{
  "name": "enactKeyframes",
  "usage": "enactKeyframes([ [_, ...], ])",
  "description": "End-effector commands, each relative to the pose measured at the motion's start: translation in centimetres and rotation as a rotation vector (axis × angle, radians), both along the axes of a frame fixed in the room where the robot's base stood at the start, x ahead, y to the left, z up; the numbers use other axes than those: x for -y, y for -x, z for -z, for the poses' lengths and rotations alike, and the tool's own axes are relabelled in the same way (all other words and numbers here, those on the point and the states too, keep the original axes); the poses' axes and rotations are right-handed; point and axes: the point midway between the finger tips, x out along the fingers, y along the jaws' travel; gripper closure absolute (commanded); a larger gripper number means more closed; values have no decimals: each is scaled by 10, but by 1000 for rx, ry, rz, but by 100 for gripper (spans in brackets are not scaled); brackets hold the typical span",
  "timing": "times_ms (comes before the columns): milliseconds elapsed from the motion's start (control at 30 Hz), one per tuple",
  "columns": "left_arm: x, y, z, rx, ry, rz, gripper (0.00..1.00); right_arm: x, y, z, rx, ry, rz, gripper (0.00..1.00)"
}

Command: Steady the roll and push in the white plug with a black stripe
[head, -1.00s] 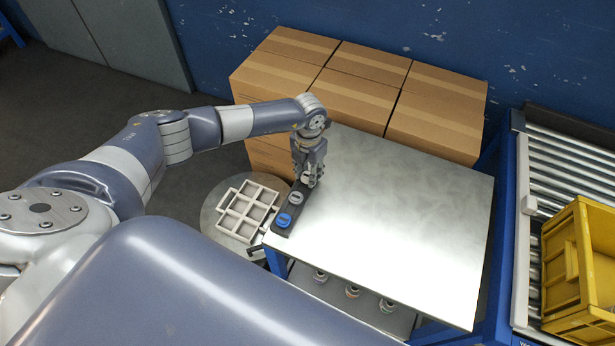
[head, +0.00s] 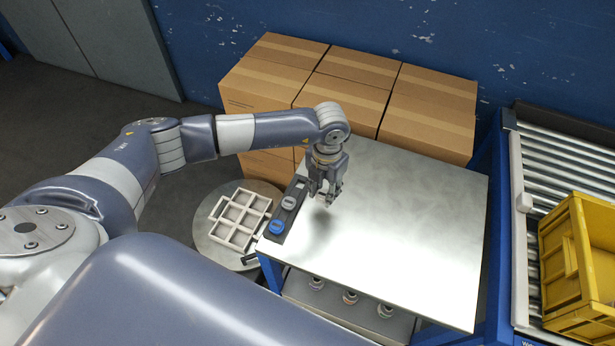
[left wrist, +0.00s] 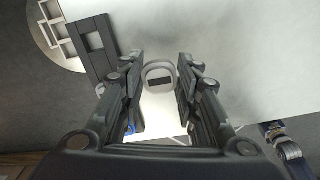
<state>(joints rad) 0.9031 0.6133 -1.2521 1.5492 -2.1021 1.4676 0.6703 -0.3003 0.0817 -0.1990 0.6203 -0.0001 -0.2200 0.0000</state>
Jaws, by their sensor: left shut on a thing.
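My left gripper (head: 327,201) is above the steel table, just right of the black holder (head: 298,190). In the left wrist view a white plug with a black stripe (left wrist: 159,72) sits between the fingers of the gripper (left wrist: 160,88), and they are shut on it. In the head view the plug is too small and shaded to make out. The holder carries a blue plug (head: 277,227) at its near end and a grey-white plug (head: 289,203) behind it. A rectangular opening shows in the holder (left wrist: 112,66) in the left wrist view. I cannot make out the roll. My right gripper is not in view.
The steel tabletop (head: 410,220) right of the gripper is clear. Cardboard boxes (head: 350,65) stand behind it. A pale divided tray (head: 240,218) lies on a round stand at left. A yellow crate (head: 570,270) and roller conveyor (head: 560,165) are at right. Small cylindrical items (head: 350,297) stand below the tabletop.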

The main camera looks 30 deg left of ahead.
Motion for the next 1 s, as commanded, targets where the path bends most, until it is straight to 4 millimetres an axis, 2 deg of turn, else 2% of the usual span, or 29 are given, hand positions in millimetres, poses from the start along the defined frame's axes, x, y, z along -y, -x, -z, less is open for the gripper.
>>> enactKeyframes([
  [33, 14, 6, 1, 1, 3, 6, 79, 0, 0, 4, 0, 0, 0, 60],
  [100, 28, 12, -1, 1, 3, 4, 79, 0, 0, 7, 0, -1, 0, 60],
  [300, 52, 24, -5, 2, 0, 1, 79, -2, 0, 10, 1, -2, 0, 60],
  [500, 59, 27, -6, 1, -1, -1, 79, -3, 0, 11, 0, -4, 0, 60],
  [833, 60, 27, -7, 1, 1, 7, 79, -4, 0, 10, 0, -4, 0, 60],
  [1000, 69, 28, -16, 2, 13, 106, 79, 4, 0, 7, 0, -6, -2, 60],
])
